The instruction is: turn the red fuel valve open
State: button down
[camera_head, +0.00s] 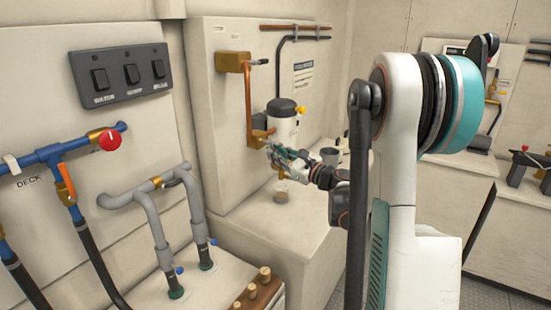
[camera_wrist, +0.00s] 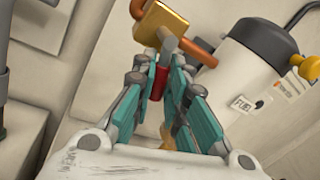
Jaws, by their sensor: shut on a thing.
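The fuel valve is a brass body (camera_wrist: 162,26) on a copper pipe, with a short red handle (camera_wrist: 158,84) hanging down from it in the wrist view. My gripper (camera_wrist: 165,62) is closed around this red handle, with a teal finger on each side. Part of the handle is hidden between the fingers. In the head view my gripper (camera_head: 275,153) is at the lower end of the copper pipe, just below the brass valve body (camera_head: 262,134). The red handle cannot be made out there.
A white filter canister labelled FUEL (camera_wrist: 250,75) with a dark cap stands close right of the valve. A small cup (camera_head: 282,191) sits on the ledge below my gripper. A red round knob (camera_head: 110,140) is on the blue DECK pipe at left, beneath a switch panel (camera_head: 122,77).

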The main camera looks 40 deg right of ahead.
jog(key=shift+w+d+r+n+y, duration=0.15)
jog(key=shift+d+r+n+y, duration=0.35)
jog(key=shift+n, duration=2.2)
jog(key=shift+w+d+r+n+y, duration=0.3)
jog(key=shift+r+n+y, duration=0.35)
jog(key=shift+n, duration=2.05)
jog(key=shift+w+d+r+n+y, duration=0.1)
jog(key=shift+d+r+n+y, duration=0.5)
jog(key=shift+n, duration=2.1)
jog(key=shift+a+f, duration=0.1)
jog(key=shift+a, duration=0.05)
jog(key=c, duration=1.6)
grip_release()
jog(key=v, duration=1.2)
jog(key=shift+f, duration=0.2)
